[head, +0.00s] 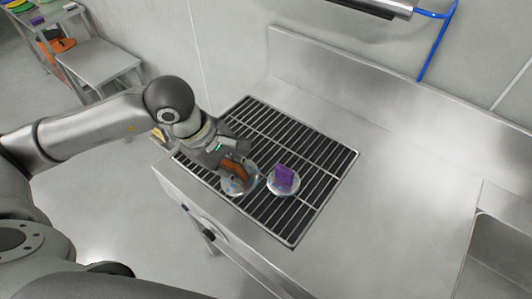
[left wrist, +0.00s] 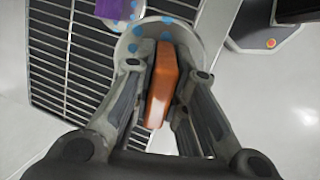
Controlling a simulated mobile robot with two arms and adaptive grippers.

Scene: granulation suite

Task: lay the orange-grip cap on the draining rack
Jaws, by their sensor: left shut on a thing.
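The orange-grip cap (head: 241,182) is a pale disc with blue dots and an upright orange grip. It is over the front left part of the draining rack (head: 325,185), a dark slatted grid set in the steel counter. My left gripper (head: 233,166) is shut on the orange grip, which also shows between its fingers in the left wrist view (left wrist: 162,85). I cannot tell whether the cap touches the slats. The right gripper is in neither view.
A purple-grip cap (head: 284,179) lies on the rack just right of the orange-grip cap. It partly shows in the left wrist view (left wrist: 121,10). Slats behind and to the right are bare. A sink (head: 500,255) is at the right, and a steel backsplash (head: 350,75) runs behind.

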